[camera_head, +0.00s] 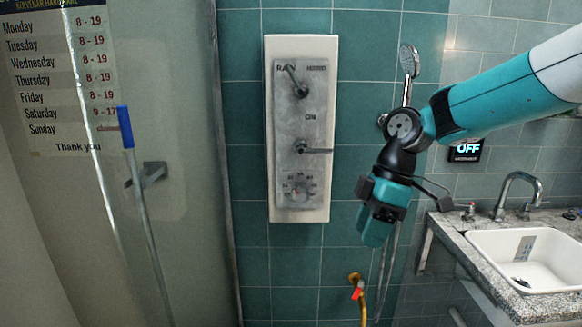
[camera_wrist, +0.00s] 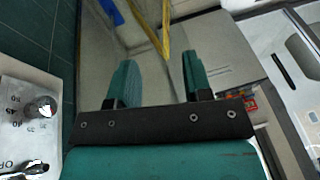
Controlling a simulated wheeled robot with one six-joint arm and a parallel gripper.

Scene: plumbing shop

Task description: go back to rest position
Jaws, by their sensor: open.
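My gripper (camera_head: 374,226) hangs from my teal and black arm at the right of centre in the head view. It points downward, in front of the teal tiles and to the right of the shower panel (camera_head: 301,128). In the wrist view my gripper (camera_wrist: 160,77) shows two teal fingers set well apart, with nothing between them. The grey panel has two levers and a dial on a white backing. In the wrist view, part of the panel (camera_wrist: 22,125) shows at the lower left, beside the gripper.
A granite counter with a white sink (camera_head: 535,262) and a curved faucet (camera_head: 515,188) stands at the right. A yellow pipe with a red handle (camera_head: 358,292) is low on the wall. A shower head (camera_head: 408,62) is behind my arm. A glass door with a handle (camera_head: 152,174) is at the left.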

